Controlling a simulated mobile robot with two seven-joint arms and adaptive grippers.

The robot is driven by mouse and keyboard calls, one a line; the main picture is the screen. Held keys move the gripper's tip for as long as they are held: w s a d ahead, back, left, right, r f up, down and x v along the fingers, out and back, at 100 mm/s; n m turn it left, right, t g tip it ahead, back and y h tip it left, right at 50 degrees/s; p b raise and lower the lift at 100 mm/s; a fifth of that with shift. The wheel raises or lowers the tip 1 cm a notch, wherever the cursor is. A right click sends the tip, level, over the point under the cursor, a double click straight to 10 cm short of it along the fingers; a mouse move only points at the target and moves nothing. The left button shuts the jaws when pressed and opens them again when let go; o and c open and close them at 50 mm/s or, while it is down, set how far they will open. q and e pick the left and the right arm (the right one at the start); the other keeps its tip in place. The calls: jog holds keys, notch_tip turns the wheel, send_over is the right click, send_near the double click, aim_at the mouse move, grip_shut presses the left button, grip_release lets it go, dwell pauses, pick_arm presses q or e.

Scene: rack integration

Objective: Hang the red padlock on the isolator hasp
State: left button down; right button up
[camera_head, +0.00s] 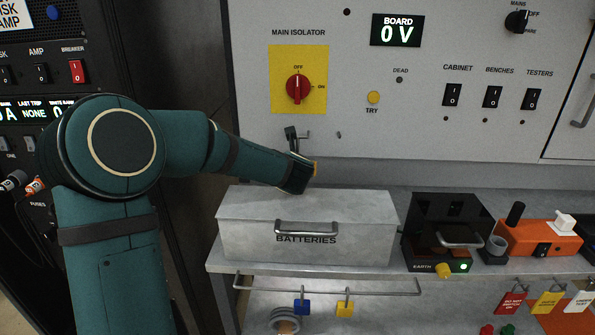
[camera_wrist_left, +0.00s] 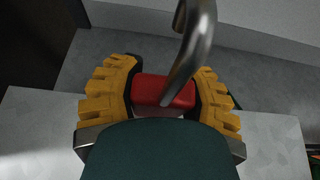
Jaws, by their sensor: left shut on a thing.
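My left gripper (camera_head: 302,160) is in front of the panel, below the main isolator and above the batteries box. In the left wrist view, my left gripper (camera_wrist_left: 165,88) has its yellow fingers shut on the red body of the red padlock (camera_wrist_left: 160,91). Its silver shackle (camera_wrist_left: 196,40) rises toward the top of that view. In the head view my arm and gripper hide the padlock body. The red isolator knob (camera_head: 298,88) on its yellow plate (camera_head: 318,60) points to OFF. A small metal piece (camera_head: 339,135) sits below the plate; I cannot tell whether it is the hasp. My right gripper is not in view.
The grey batteries box (camera_head: 350,215) stands on the shelf below my gripper. A black earth unit (camera_head: 450,215) and an orange device (camera_head: 540,238) stand to its right. A blue padlock (camera_head: 302,307) and a yellow padlock (camera_head: 345,309) hang on the rail (camera_head: 390,293) below.

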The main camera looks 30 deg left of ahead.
pick_arm(q)
jog(key=p, duration=0.2)
send_near(301, 149)
jog(key=shift+f, duration=1.3)
jog(key=shift+w+a+p, duration=0.35)
jog(key=shift+w+a, duration=0.15)
jog(key=shift+w, duration=0.35)
jog(key=shift+w+a+p, duration=0.35)
jog(key=shift+w+a, duration=0.15)
jog(key=shift+w, duration=0.35)
jog(key=shift+w+a+p, duration=0.35)
jog(key=shift+w+a, duration=0.15)
jog(key=shift+w, duration=0.4)
jog(key=shift+s+f+b, duration=0.1)
jog(key=shift+f+b, duration=0.6)
jog(key=shift+b, duration=0.2)
jog(key=shift+r, duration=0.35)
jog(key=shift+r+p, duration=0.4)
jog(key=shift+p, duration=0.05)
jog(key=shift+f+b, duration=0.2)
jog(key=shift+b, duration=0.15)
jog(key=shift+f+b, duration=1)
jog(key=shift+b, duration=0.1)
